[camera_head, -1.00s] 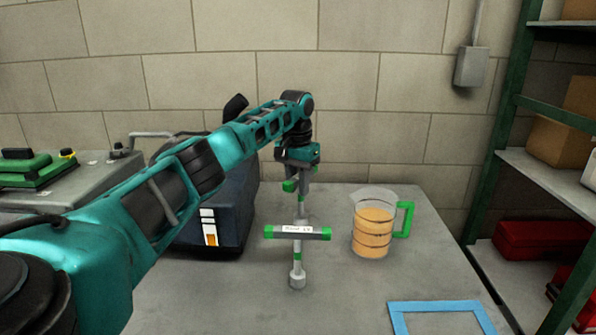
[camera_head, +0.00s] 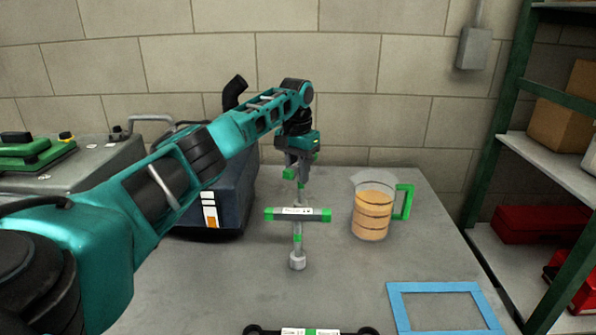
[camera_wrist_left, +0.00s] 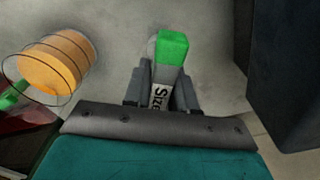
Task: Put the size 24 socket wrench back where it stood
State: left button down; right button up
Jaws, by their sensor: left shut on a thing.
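My left gripper (camera_head: 301,160) is shut on the handle of a T-handled socket wrench (camera_head: 290,174) with green and grey parts, behind the middle of the table. In the left wrist view the held wrench (camera_wrist_left: 171,50) shows a green handle end and a label reading "Size" between the fingers (camera_wrist_left: 160,88); its number is hidden. Its lower shaft is hidden behind a second T-handled wrench (camera_head: 297,259), which stands upright nearer to me with its socket down; its label is too small to read. I cannot tell whether the held wrench touches the table. My right gripper is out of view.
A jug of orange liquid (camera_head: 372,212) stands right of the wrenches. A dark blue case (camera_head: 228,200) stands close on the left. A blue frame (camera_head: 395,310) lies at front right. Another labelled tool (camera_head: 311,331) shows at the bottom edge. A shelf (camera_head: 560,170) stands at right.

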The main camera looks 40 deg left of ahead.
pick_arm(q)
jog(key=shift+f, duration=0.1)
jog(key=shift+f, duration=1.05)
jog(key=shift+c, duration=1.4)
grip_release()
jog(key=shift+r, duration=4.5)
jog(key=shift+s+f, duration=0.1)
